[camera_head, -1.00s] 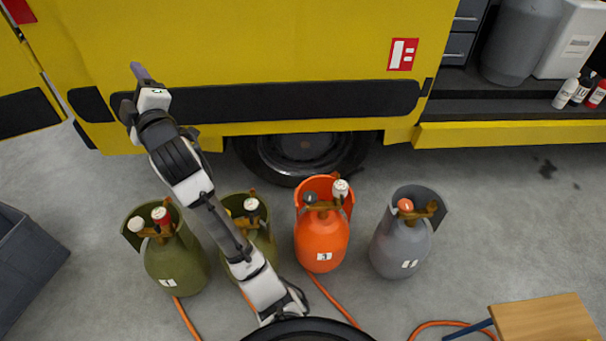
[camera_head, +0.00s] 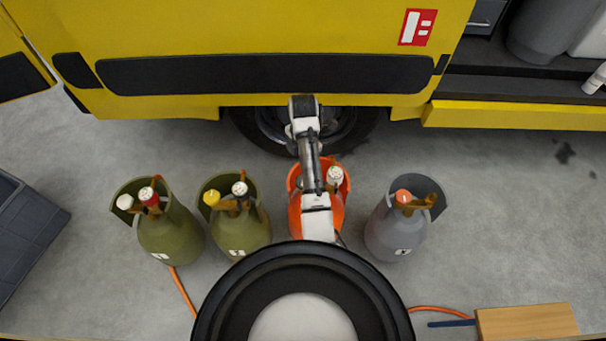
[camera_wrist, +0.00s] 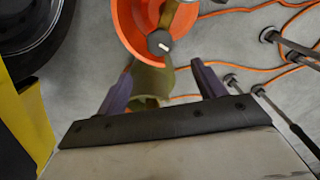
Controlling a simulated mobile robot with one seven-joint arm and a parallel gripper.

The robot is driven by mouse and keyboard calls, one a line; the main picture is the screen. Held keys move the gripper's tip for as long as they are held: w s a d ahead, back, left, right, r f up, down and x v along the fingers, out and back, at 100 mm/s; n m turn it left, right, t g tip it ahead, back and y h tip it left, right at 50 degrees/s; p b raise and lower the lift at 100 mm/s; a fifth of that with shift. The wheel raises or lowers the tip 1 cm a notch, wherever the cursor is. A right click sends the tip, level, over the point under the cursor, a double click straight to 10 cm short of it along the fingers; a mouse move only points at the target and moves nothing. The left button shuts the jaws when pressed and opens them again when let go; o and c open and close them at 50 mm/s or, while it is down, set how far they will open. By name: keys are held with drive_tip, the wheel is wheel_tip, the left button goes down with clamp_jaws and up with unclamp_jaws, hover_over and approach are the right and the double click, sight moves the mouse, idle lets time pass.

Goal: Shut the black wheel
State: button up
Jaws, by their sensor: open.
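The orange cylinder (camera_head: 337,208) stands in front of the van, partly covered by my arm in the head view. Its collar (camera_wrist: 125,22) shows at the top of the wrist view. The black wheel (camera_wrist: 159,41) has a small pale mark and sits within that collar; my arm hides it in the head view. My gripper (camera_wrist: 163,68) is open, with two purple fingers apart. The wheel appears just beyond the fingertips, between their lines; no contact shows. An olive shape lies between the fingers in the wrist view. The fingers cannot be made out in the head view.
Two olive cylinders (camera_head: 170,233) (camera_head: 240,231) stand left and a grey cylinder (camera_head: 392,236) stands right. The yellow van (camera_head: 260,35) and its tyre (camera_head: 258,132) are close behind. Orange hoses (camera_head: 183,292) lie on the floor. A wooden-topped item (camera_head: 527,321) is front right.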

wheel_tip(320, 180, down, 12)
drive_tip(key=shift+f, duration=0.1)
idle(0.4)
drive_tip(key=c, duration=1)
drive_tip(key=shift+o, duration=0.2)
